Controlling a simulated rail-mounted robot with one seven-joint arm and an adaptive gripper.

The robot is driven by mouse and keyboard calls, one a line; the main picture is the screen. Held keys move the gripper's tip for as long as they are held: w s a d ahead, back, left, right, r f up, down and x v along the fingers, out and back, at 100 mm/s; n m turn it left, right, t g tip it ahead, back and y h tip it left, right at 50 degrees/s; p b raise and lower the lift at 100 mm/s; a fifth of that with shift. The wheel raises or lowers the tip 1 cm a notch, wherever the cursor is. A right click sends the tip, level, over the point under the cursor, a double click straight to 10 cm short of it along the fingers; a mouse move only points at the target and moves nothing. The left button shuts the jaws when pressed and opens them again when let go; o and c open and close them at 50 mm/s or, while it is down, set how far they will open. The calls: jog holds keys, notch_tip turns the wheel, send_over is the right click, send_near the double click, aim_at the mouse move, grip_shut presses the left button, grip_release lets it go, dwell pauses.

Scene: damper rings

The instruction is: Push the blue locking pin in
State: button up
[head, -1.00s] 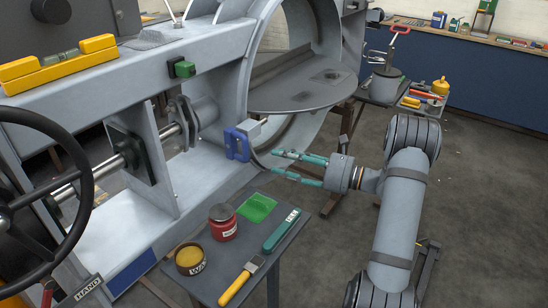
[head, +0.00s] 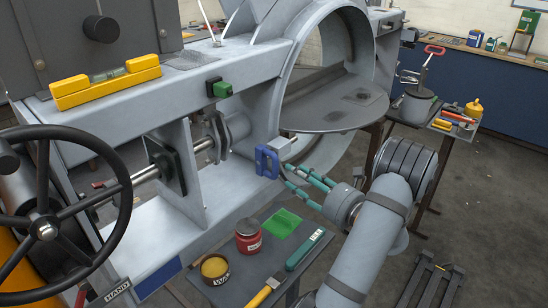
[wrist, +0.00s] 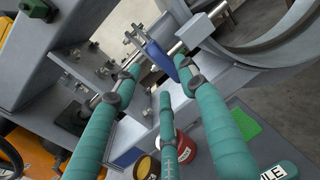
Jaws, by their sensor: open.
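The blue locking pin (head: 267,161) has a D-shaped handle and sits at a grey block on the side of the machine frame, beside the large ring opening. It also shows as a blue strip in the wrist view (wrist: 159,55), edge-on, just beyond my fingertips. My gripper (head: 292,177) has teal fingers and is open and empty. In the head view it is just right of the blue handle, close to it. In the wrist view my gripper (wrist: 160,76) has its fingers spread around the line to the handle. I cannot tell whether any fingertip touches it.
A black handwheel (head: 45,230) stands at left. The round grey plate (head: 335,110) lies behind my gripper.

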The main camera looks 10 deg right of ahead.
aim_at(276, 163)
jog(key=shift+m+t+h, duration=0.3)
jog(key=shift+m+h, duration=0.1)
jog(key=shift+h, duration=0.2)
jog(key=p+x, duration=0.1)
jog(key=x, duration=0.2)
jog(key=p+x, duration=0.1)
jog(key=x, duration=0.2)
jog(key=a+p+x, duration=0.1)
jog(key=x, duration=0.2)
jog(key=shift+a+r+p, duration=0.1)
jog(key=shift+a+p, duration=0.1)
jog(key=shift+p, duration=0.2)
jog(key=shift+c, duration=0.8)
jog(key=shift+s, duration=0.1)
jog(key=c, duration=0.8)
jog(key=shift+d, duration=0.1)
grip_shut()
